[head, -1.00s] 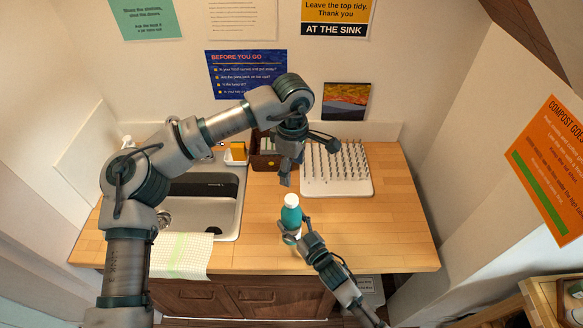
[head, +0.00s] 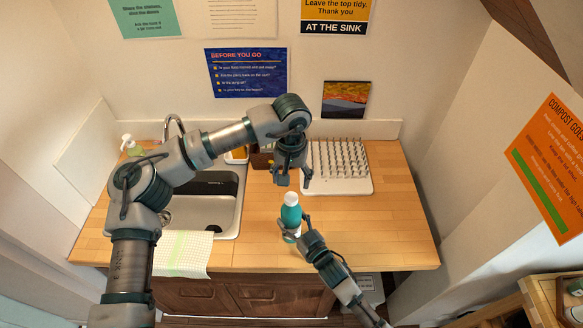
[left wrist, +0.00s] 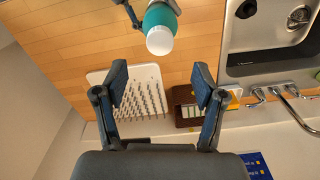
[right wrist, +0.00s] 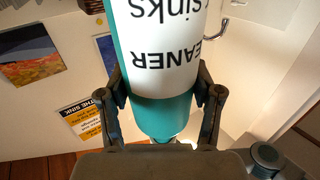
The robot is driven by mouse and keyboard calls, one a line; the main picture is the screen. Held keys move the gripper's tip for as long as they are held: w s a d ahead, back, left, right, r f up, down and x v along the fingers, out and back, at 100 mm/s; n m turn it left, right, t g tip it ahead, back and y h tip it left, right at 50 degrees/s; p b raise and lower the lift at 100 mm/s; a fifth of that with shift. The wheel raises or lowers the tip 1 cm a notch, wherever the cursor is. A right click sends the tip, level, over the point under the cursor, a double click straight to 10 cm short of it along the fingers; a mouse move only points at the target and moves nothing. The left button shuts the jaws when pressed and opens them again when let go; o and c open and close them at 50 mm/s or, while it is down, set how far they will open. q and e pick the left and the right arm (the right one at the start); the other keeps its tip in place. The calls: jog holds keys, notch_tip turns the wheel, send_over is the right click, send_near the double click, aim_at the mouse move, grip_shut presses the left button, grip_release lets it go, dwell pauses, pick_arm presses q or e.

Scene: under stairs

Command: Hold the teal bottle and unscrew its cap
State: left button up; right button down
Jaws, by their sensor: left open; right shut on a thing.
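The teal bottle (head: 291,214) with a white cap (head: 291,198) stands upright over the wooden counter in the head view. My right gripper (head: 290,231) is shut on its lower part. My left gripper (head: 293,181) is open and empty, pointing down, just above and behind the cap. In the left wrist view, the white cap (left wrist: 160,40) and bottle lie beyond the open fingertips (left wrist: 160,78), with a gap between.
A white pegged drying rack (head: 345,187) stands behind the bottle to the right. The sink (head: 215,217) is to the left, with a striped cloth (head: 182,255) at its front edge. A brown box (left wrist: 186,118) sits behind. The counter's right side is clear.

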aim_at(291, 197)
pick_arm(q)
notch_tip(291, 197, down, 8)
jog(key=shift+r, duration=0.1)
grip_shut()
dwell(0.6)
